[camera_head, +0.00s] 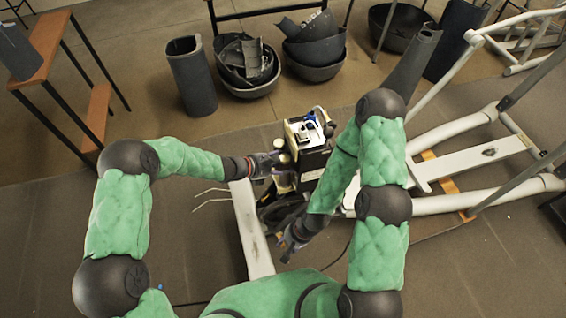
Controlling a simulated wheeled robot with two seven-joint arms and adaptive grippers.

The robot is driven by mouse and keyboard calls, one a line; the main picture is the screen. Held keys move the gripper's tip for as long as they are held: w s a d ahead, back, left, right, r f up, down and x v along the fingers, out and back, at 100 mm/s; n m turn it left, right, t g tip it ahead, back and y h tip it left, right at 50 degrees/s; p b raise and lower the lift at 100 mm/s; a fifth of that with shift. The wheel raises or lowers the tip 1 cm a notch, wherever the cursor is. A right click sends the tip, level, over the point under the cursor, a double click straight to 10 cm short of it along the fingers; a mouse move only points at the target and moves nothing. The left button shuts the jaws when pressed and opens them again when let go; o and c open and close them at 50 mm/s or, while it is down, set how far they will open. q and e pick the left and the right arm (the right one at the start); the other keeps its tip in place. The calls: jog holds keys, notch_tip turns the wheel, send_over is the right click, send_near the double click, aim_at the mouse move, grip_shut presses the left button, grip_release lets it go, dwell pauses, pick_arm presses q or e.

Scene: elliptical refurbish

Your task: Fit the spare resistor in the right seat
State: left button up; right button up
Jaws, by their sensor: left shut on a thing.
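The opened drive unit (312,150) of the elliptical stands right of centre, a dark box with a white and blue part on top. My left gripper (279,161) reaches in from the left and is at the unit's left side. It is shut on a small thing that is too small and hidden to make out. My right gripper (287,247) hangs lower, in front of the unit and apart from it; its fingers are too small to tell open from shut. I cannot make out the spare resistor or the right seat.
The elliptical's white frame (470,165) stretches to the right, with a white beam (251,230) in front. Bins of dark scrap (247,65) and a grey tube (192,75) stand behind. A wooden shelf (45,45) is at the far left. Floor on the left is clear.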

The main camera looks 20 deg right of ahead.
pick_arm(q)
jog(key=shift+f, duration=0.3)
dwell(0.5)
jog(key=o, duration=1.4)
jog(key=shift+o, duration=0.2)
jog(key=v, duration=1.2)
jog(key=shift+f, duration=0.1)
